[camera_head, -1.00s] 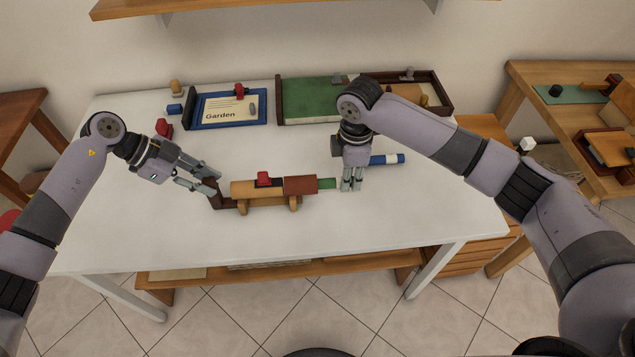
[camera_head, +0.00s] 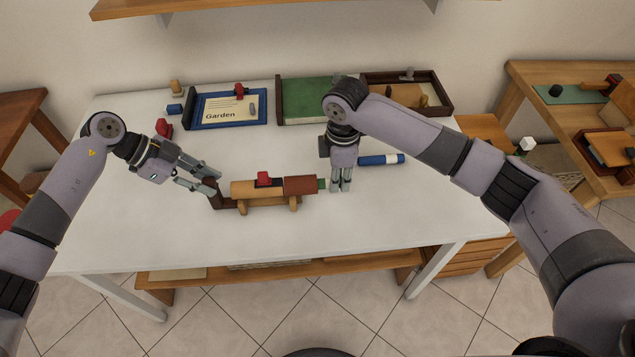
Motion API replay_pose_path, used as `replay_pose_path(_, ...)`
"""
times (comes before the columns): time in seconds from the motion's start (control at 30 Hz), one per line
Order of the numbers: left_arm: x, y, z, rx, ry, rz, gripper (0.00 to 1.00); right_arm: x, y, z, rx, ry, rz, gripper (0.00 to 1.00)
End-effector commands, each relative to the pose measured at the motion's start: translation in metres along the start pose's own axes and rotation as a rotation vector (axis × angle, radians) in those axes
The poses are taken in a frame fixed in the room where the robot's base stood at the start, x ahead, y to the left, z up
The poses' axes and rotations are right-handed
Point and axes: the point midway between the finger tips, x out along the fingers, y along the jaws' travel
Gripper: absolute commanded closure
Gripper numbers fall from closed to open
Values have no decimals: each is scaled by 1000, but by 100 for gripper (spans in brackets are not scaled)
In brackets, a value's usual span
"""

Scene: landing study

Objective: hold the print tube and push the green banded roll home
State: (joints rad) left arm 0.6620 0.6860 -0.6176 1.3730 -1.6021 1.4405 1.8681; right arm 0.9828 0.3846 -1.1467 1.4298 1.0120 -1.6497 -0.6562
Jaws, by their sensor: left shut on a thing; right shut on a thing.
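The print tube (camera_head: 243,190) is an orange wooden cylinder with a red-brown right end, lying level on a wooden cradle (camera_head: 267,205). A red block (camera_head: 263,178) sits on top of it. My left gripper (camera_head: 215,181) is shut on the dark brown end piece (camera_head: 215,198) at the tube's left. The green banded roll (camera_head: 322,184) shows as a short green stub out of the tube's right mouth. My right gripper (camera_head: 341,188) is shut at the roll's outer end, fingers pointing down. The fingers hide that end, and no band can be made out.
A blue roll with a white band (camera_head: 381,160) lies right of my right gripper. Behind are a blue "Garden" board (camera_head: 228,121), a green box (camera_head: 310,108) and a dark-framed tray (camera_head: 447,104). The white table's (camera_head: 400,215) front is clear.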

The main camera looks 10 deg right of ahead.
Motion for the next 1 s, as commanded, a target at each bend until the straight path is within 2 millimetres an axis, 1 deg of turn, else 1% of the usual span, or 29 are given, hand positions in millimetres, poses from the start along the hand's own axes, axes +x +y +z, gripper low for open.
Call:
replay_pose_path(0.47, 0, 0, 0, 0, 0, 0, 100, 0, 0, -12, -1, 0, 0, 100)
replay_pose_path(1.0, 0, 0, 0, 0, 0, 0, 100, 0, 0, -13, -1, 0, 0, 100)
